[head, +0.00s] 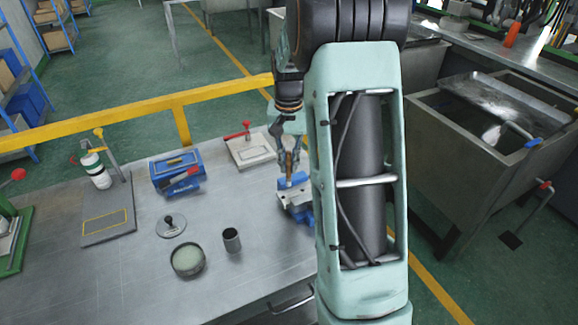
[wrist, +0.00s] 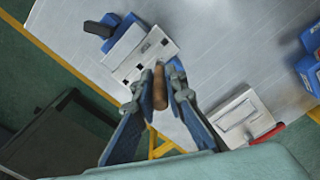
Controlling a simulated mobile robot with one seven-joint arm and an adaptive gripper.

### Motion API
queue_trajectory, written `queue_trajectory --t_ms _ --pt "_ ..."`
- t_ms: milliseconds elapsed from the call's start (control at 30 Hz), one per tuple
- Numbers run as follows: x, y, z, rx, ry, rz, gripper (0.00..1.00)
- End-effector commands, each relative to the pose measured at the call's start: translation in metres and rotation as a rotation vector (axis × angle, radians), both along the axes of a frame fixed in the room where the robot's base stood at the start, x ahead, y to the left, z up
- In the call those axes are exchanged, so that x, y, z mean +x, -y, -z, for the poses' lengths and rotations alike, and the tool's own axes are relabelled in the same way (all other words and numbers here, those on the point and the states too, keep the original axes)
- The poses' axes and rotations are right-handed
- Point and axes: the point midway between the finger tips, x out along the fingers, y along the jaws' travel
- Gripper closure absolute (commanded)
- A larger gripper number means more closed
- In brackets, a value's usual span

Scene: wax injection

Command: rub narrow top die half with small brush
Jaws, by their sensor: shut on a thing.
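My gripper (head: 288,158) is shut on the small brush, whose brown wooden handle (wrist: 159,88) stands between the fingers. In the head view the brush handle (head: 289,164) points down just above a pale metal block with holes (head: 294,196), seemingly the narrow top die half, at a blue vise (head: 304,216). In the wrist view the block (wrist: 136,58) lies just beyond the fingertips (wrist: 160,76), with the handle's far end over or close to its edge. The bristles are hidden, so I cannot tell whether they touch the block. My arm hides part of the vise.
A pale plate with a red handle (head: 250,149) lies behind the vise. A blue box (head: 176,170), a round dish (head: 187,260), a dark cup (head: 231,240) and a black-knobbed disc (head: 171,225) stand left. The front of the metal table (head: 130,290) is clear. A sink (head: 470,150) stands right.

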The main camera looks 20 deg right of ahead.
Motion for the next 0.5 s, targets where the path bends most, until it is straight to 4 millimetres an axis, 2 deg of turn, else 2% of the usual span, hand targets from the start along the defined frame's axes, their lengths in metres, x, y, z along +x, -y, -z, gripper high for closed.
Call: queue_trajectory --t_ms 100,500 --pt "-0.001 -0.001 -0.014 0.001 -0.003 -0.001 1.0" --pt "-0.002 -0.002 -0.049 0.001 -0.003 -0.004 1.0"
